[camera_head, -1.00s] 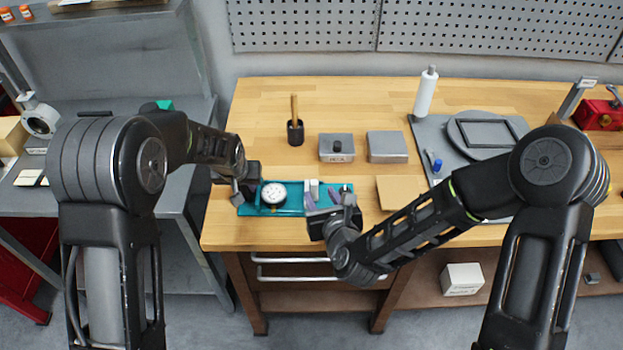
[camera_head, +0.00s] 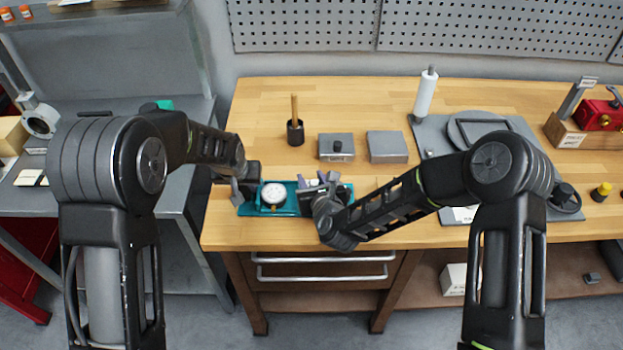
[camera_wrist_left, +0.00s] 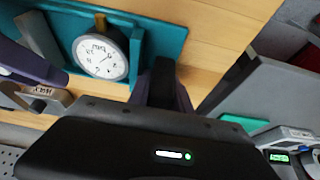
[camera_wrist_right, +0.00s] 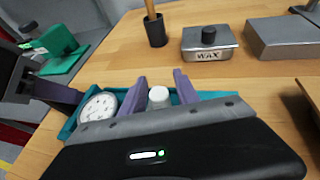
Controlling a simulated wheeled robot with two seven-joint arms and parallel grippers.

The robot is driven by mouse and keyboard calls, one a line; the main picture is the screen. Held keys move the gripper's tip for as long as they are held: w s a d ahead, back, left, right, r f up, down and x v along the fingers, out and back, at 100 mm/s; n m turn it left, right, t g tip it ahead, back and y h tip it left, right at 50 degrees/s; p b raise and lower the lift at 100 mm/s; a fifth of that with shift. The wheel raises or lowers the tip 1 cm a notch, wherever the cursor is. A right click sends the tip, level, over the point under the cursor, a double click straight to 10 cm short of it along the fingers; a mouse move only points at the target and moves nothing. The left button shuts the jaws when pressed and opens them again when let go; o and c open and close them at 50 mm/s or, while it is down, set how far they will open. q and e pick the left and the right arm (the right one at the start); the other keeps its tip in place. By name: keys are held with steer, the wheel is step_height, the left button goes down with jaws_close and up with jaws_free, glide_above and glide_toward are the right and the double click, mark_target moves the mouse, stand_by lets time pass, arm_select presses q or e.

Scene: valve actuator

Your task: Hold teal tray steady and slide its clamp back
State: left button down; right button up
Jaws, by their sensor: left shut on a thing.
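The teal tray (camera_head: 248,210) lies near the front edge of the bench, with a round white-faced dial gauge (camera_head: 274,193) on its left part. My left gripper (camera_head: 248,187) is shut on the tray's left end; the tray also shows in the left wrist view (camera_wrist_left: 158,38). My right gripper (camera_head: 322,186) is over the tray's right part with its purple fingers apart. In the right wrist view a white round-topped piece (camera_wrist_right: 158,97), apparently part of the clamp, stands between those fingers. Its lower part is hidden, and I cannot tell whether the fingers touch it.
Behind the tray stand a dark cup with a wooden handle (camera_head: 295,131), a grey WAX tin (camera_head: 336,147) and a plain grey block (camera_head: 387,147). A grey mat (camera_head: 430,134) with a round plate lies to the right. The bench between tray and tins is clear.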

steer(key=c, duration=0.7)
steer(key=shift+d, duration=0.1)
jaws_close()
steer(key=shift+d+f, duration=0.1)
steer(key=shift+d, duration=0.05)
